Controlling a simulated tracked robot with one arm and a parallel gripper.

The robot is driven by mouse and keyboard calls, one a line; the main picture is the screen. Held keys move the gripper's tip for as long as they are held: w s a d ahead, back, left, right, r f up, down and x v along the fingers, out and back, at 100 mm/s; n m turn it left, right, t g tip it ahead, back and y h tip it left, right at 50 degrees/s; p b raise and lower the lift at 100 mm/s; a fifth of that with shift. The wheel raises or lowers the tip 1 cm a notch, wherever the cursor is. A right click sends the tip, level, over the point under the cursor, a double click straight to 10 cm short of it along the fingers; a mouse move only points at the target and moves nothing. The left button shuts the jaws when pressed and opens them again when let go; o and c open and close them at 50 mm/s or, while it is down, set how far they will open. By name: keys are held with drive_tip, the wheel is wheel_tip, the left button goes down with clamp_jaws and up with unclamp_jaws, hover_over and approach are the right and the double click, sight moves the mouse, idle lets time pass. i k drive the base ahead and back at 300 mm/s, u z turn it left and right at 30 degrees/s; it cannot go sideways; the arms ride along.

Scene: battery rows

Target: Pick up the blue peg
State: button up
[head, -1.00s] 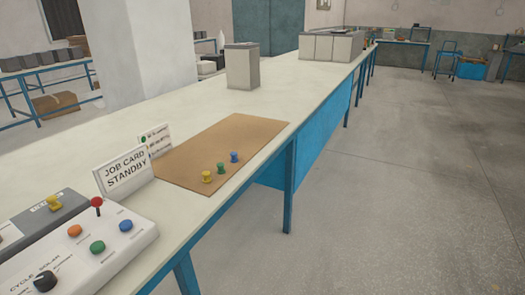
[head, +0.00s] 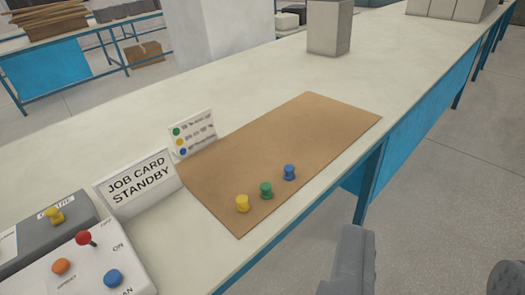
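The blue peg (head: 289,173) stands upright on a brown mat (head: 290,125) on the long white bench. It is the rightmost of three pegs in a short row near the mat's front edge. The green peg (head: 266,190) is just to its left, and the yellow peg (head: 242,204) is left of that. My gripper (head: 432,250) shows only partly at the bottom right edge. Its two grey fingers are wide apart with nothing between them. It is to the right of and nearer than the blue peg, apart from it, over the floor side of the bench.
A "JOB CARD STANDBY" sign (head: 139,185) and a small card with coloured dots (head: 192,134) stand left of the mat. A control box (head: 85,265) with buttons is at bottom left. A grey block (head: 329,27) stands behind the mat. The bench edge drops to open floor.

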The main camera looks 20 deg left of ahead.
sight(289, 175)
drive_tip(key=u, duration=0.45)
drive_tip(key=i, duration=0.85)
drive_tip(key=u, duration=0.65)
